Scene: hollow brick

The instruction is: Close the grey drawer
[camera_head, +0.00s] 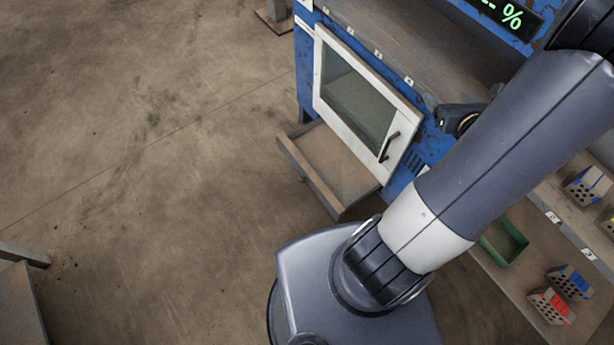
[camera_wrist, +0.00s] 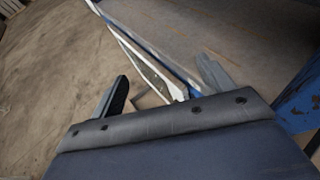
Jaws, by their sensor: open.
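The grey drawer (camera_head: 308,178) is pulled out from the lower front of a blue machine (camera_head: 303,62), below a white-framed glass door (camera_head: 352,95). It looks dusty brown-grey and empty inside. My gripper does not show in the head view. Beyond the fingers a white and blue edge (camera_wrist: 140,50) runs diagonally, apparently of the door. A small brownish-grey piece shows between the fingers, but I cannot tell whether it is the drawer.
The door has a dark handle (camera_head: 389,147) and looks shut. A shelf at the right holds several hollow bricks (camera_head: 551,304) with coloured parts and a green tray (camera_head: 503,241). Grey metal structure (camera_head: 20,300) stands at the lower left. The floor left of the drawer is clear.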

